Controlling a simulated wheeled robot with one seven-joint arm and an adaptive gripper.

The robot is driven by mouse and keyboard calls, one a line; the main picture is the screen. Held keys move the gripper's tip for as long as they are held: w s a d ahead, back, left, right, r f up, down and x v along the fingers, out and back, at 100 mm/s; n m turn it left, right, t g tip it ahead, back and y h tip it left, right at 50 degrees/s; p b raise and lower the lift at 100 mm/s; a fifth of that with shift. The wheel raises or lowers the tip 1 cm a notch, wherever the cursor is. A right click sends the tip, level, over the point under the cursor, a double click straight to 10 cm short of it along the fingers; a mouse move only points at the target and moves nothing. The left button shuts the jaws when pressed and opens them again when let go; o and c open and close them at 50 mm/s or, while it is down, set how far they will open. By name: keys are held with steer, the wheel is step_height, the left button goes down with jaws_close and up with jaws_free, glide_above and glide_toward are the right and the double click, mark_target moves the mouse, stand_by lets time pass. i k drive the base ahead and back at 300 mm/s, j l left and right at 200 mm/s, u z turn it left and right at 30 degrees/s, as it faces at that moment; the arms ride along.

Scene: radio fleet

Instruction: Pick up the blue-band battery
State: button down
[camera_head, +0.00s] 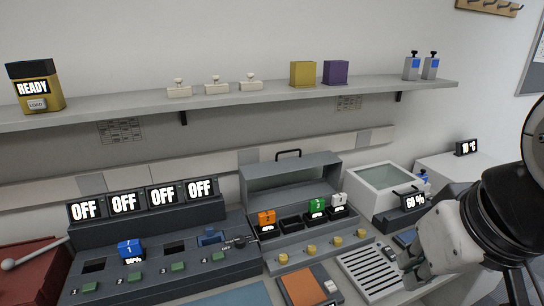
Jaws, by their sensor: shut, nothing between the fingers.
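Two grey battery-like blocks with blue patches and black tops stand on the right end of the shelf, a left one (411,67) and a right one (430,68). A similar small blue-and-grey piece (423,178) shows behind the display at the right, partly hidden. I cannot tell which of these is the blue-band battery. My gripper (408,274) is at the lower right, shut and empty, over the bench by the slotted tray (372,272). It is well below the shelf and apart from all of these pieces.
The shelf (230,97) also holds a yellow READY device (36,87), three pale knobbed blocks, a yellow box (303,74) and a purple box (336,72). Below stand a charger bank (160,268) with OFF displays, a row of coloured units and an open white bin (385,188).

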mark_target(131, 250)
steer(key=j+u, duration=0.15)
steer(key=j, duration=0.25)
steer(key=i+j+u, duration=0.15)
steer(key=j, duration=0.25)
steer(key=i+j+u, duration=0.15)
steer(key=j, duration=0.25)
steer(key=i+j+u, duration=0.15)
steer(key=j, duration=0.2)
steer(key=k, duration=0.05)
